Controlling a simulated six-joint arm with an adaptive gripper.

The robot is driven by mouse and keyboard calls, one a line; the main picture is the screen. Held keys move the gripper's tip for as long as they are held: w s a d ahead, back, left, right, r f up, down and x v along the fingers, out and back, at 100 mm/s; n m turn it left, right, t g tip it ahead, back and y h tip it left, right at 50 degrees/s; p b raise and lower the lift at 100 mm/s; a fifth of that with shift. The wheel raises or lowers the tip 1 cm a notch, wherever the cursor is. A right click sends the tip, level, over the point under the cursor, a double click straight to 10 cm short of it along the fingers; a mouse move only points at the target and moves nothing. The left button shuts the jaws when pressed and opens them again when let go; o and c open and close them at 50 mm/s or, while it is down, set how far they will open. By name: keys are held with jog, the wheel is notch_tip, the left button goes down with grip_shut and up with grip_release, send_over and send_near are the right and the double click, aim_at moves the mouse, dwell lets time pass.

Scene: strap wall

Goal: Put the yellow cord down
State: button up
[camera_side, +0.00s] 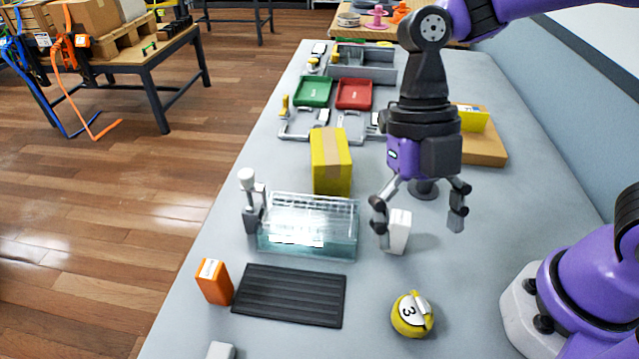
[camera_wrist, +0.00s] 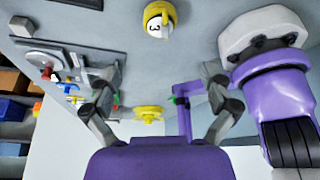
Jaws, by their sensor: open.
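No plain length of yellow cord shows in either view. A round yellow thing with a white face marked 3 (camera_side: 412,314) lies on the grey table near the front. It also shows at the top of the wrist view (camera_wrist: 158,20). I cannot tell whether it is a coiled cord. My gripper (camera_side: 420,222) is above the table, behind and apart from this yellow thing, with its fingers spread and nothing between them. The open fingers also show in the wrist view (camera_wrist: 160,88).
A small white box (camera_side: 398,232) stands close by my left finger. A glassy rack (camera_side: 308,225), a yellow carton (camera_side: 330,162), a black ribbed mat (camera_side: 289,295) and an orange box (camera_side: 214,282) stand to the left. Blue and orange straps (camera_side: 90,125) hang at the far-left bench.

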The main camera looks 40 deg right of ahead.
jog(key=w+d+r+m+t+h, duration=0.1)
jog(key=d+m+t, duration=0.4)
jog(key=m, duration=1)
jog(key=w+d+r+m+t, duration=0.2)
jog(key=d+m, duration=0.6)
jog(key=m, duration=0.8)
notch_tip(320, 180, up, 2)
jog(key=t, duration=0.2)
jog(key=shift+d+r+t+h, duration=0.15)
jog(key=shift+d+t+h, duration=0.1)
jog(key=shift+t+h, duration=0.15)
